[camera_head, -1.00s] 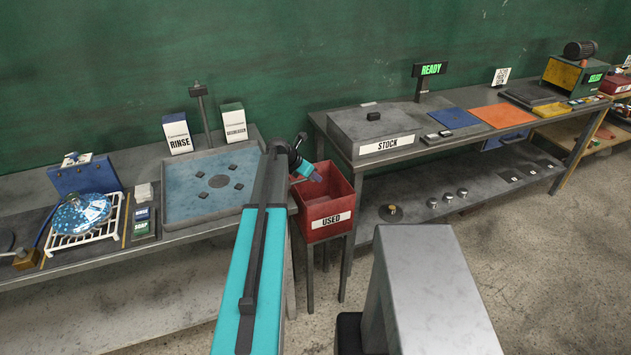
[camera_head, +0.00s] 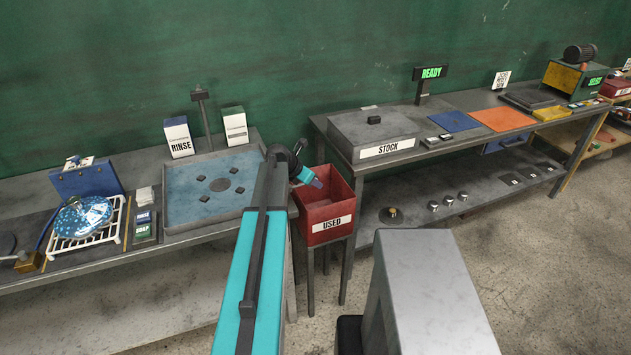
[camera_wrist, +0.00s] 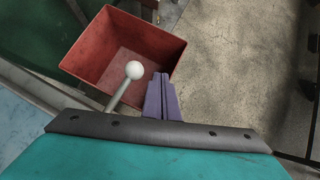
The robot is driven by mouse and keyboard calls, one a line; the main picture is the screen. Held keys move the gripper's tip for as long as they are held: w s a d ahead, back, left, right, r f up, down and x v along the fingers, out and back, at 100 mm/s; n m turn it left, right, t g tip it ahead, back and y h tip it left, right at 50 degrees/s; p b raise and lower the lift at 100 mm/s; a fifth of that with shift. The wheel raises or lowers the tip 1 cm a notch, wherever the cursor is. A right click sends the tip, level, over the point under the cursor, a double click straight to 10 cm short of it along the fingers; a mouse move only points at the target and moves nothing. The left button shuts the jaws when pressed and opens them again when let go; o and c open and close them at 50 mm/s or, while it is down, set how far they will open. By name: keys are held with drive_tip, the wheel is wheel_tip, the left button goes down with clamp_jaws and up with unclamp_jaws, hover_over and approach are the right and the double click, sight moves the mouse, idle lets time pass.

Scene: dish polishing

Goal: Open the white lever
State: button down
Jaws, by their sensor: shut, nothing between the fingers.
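The white lever (camera_wrist: 134,71) shows in the wrist view as a pale rod with a round white ball at its end, in front of the red bin. The rod rises from the lower left. My gripper (camera_wrist: 162,80) is just right of the ball, with its purple fingers together and nothing between them. A narrow gap shows between fingers and ball in the picture. In the head view my gripper (camera_head: 318,183) is over the left part of the red bin. I cannot make out the lever there; my arm covers that area.
The red USED bin (camera_head: 336,233) stands between two benches and looks empty. The STOCK box (camera_head: 378,126) is on the right bench. Concrete floor is open at lower right.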

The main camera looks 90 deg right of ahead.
drive_tip(key=s+a+r+b, duration=0.1)
drive_tip(key=a+r+b, duration=0.2)
drive_tip(key=a+r, duration=0.5)
idle(0.4)
idle(0.6)
